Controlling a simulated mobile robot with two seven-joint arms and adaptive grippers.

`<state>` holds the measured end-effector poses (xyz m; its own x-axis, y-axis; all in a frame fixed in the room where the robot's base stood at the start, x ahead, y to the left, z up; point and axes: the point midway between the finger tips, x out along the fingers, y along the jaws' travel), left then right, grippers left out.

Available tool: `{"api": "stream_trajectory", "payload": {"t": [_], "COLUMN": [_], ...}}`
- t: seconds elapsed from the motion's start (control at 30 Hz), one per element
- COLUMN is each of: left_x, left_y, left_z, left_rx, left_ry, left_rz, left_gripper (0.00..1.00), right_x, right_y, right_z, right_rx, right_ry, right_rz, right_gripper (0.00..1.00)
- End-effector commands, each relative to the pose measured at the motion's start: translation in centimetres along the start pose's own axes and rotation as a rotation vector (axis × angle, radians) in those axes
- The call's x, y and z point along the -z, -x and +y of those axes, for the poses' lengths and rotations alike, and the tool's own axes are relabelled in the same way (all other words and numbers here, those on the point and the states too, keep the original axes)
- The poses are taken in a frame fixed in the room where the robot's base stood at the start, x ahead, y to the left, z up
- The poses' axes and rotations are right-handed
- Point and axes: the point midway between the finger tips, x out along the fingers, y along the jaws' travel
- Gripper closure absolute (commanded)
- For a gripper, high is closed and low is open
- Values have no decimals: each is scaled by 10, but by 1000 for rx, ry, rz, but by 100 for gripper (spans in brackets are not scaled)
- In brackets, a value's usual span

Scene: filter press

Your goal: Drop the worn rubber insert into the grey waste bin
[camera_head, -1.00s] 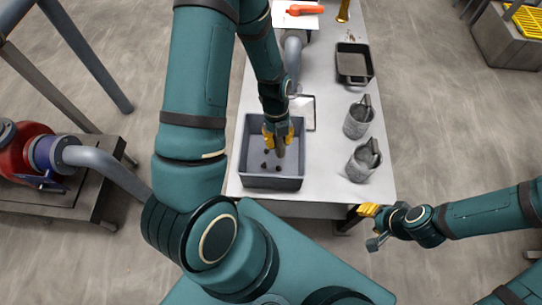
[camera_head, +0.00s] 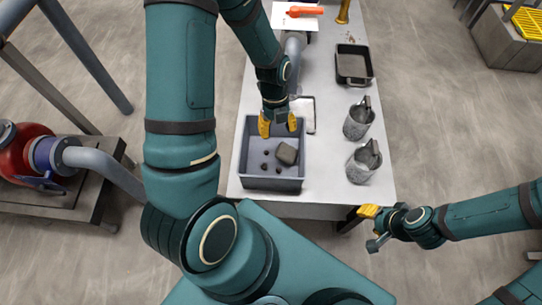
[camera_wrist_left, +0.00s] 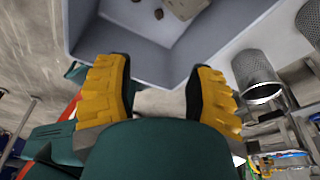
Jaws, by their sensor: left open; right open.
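The grey waste bin (camera_head: 272,183) stands on the near left part of the table. The worn rubber insert (camera_head: 287,153), a small grey-brown block, lies inside the bin on its floor, right of several dark crumbs. The insert also shows partly at the top edge of the left wrist view (camera_wrist_left: 186,7). My left gripper (camera_head: 278,128) is open and empty over the bin's far part, apart from the insert. Its two yellow fingers stand wide apart in the left wrist view (camera_wrist_left: 158,95). My right gripper (camera_head: 371,228) is open and empty off the table's near right corner.
Two grey mesh cups (camera_head: 357,125) (camera_head: 362,165) with dark things in them stand right of the bin. A black tray (camera_head: 353,65) lies farther back. An orange-red tool (camera_head: 305,11) lies on a white sheet at the far end. A grey pipe piece (camera_head: 293,60) lies behind the bin.

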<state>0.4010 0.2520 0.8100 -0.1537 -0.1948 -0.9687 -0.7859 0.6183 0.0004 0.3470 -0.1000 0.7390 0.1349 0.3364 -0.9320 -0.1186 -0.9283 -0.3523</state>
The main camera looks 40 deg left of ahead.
Motion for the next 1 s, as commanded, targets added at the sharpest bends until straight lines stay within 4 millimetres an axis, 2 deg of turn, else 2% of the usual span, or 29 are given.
{"api": "stream_trajectory", "payload": {"t": [0.03, 0.2, 0.4, 1.0], "left_x": [-1, -1, -1, 0], "left_y": [12, 44, 65, 69], "left_z": [-1, 0, 0, 0], "left_rx": [6, 3, 2, 0], "left_ry": [2, 1, 1, 0], "left_rz": [-4, -3, -1, 1], "left_gripper": [46, 46, 46, 46], "right_x": [0, 0, 0, 0], "right_y": [0, 0, 0, 0], "right_z": [0, 0, 0, 0], "right_rx": [0, 0, 0, 0], "right_ry": [0, 0, 0, 0], "right_rz": [0, 0, 0, 0], "right_gripper": [53, 53, 53, 53]}}
